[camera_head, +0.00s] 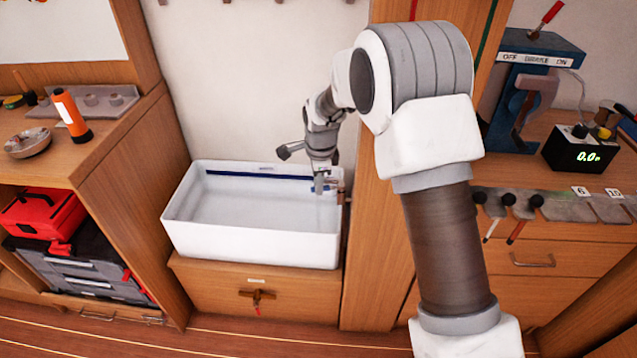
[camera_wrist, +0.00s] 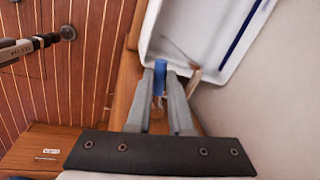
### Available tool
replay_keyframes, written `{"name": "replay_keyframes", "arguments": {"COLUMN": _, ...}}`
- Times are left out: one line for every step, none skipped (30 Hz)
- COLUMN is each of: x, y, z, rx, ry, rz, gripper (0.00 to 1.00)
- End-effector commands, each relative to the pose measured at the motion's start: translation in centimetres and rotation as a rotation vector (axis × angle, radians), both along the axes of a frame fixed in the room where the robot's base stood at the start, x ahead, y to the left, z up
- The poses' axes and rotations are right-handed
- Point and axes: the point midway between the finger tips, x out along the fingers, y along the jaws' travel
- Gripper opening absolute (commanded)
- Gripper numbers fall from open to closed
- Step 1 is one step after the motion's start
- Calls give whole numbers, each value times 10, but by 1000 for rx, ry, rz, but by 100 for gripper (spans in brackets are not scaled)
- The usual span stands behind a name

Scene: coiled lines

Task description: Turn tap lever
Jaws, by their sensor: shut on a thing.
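My gripper (camera_head: 319,184) reaches down at the right end of the white basin; it is small in the head view. In the wrist view my gripper (camera_wrist: 161,84) has its two fingers on either side of a blue piece (camera_wrist: 160,72), which looks like the tap lever, and is shut on it. A brass-coloured part (camera_wrist: 195,77), perhaps of the tap, shows just right of the fingers. It also seems to show beside the gripper in the head view (camera_head: 341,189). The rest of the tap is hidden or too small to make out.
The white basin (camera_head: 250,242) stands on a wooden cabinet with a brown fitting (camera_head: 257,295) on its front. A wooden post (camera_head: 372,250) rises close to the right. A shelf unit (camera_head: 130,180) bounds the left. A bench with a blue device (camera_head: 535,60) stands far right.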

Motion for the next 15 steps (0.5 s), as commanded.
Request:
{"name": "replay_keyframes", "arguments": {"x": 2, "y": 1, "z": 1, "rx": -2, "ry": 0, "rz": -22, "gripper": 0}}
{"name": "replay_keyframes", "arguments": {"x": 3, "y": 1, "z": 1, "rx": -2, "ry": 0, "rz": -41, "gripper": 0}}
{"name": "replay_keyframes", "arguments": {"x": 5, "y": 2, "z": 2, "rx": -2, "ry": 0, "rz": -71, "gripper": 0}}
{"name": "replay_keyframes", "arguments": {"x": 6, "y": 2, "z": 1, "rx": -3, "ry": 0, "rz": -95, "gripper": 0}}
{"name": "replay_keyframes", "arguments": {"x": 7, "y": 2, "z": 1, "rx": -3, "ry": 0, "rz": -121, "gripper": 0}}
{"name": "replay_keyframes", "arguments": {"x": 10, "y": 3, "z": 2, "rx": -3, "ry": -1, "rz": -154, "gripper": 0}}
{"name": "replay_keyframes", "arguments": {"x": 11, "y": 3, "z": 2, "rx": -2, "ry": -1, "rz": -177, "gripper": 0}}
{"name": "replay_keyframes", "arguments": {"x": 12, "y": 3, "z": 2, "rx": -2, "ry": 0, "rz": -197, "gripper": 0}}
{"name": "replay_keyframes", "arguments": {"x": 14, "y": 3, "z": 1, "rx": -3, "ry": -1, "rz": -222, "gripper": 0}}
{"name": "replay_keyframes", "arguments": {"x": 15, "y": 3, "z": 1, "rx": -2, "ry": 0, "rz": -235, "gripper": 0}}
{"name": "replay_keyframes", "arguments": {"x": 15, "y": 3, "z": 1, "rx": -2, "ry": 0, "rz": -246, "gripper": 0}}
{"name": "replay_keyframes", "arguments": {"x": 16, "y": 3, "z": 1, "rx": 0, "ry": -1, "rz": -258, "gripper": 0}}
{"name": "replay_keyframes", "arguments": {"x": 16, "y": 3, "z": 1, "rx": -1, "ry": -1, "rz": -262, "gripper": 0}}
{"name": "replay_keyframes", "arguments": {"x": 16, "y": 3, "z": 1, "rx": 0, "ry": -1, "rz": -265, "gripper": 0}}
{"name": "replay_keyframes", "arguments": {"x": 16, "y": 3, "z": 1, "rx": 0, "ry": -1, "rz": -266, "gripper": 0}}
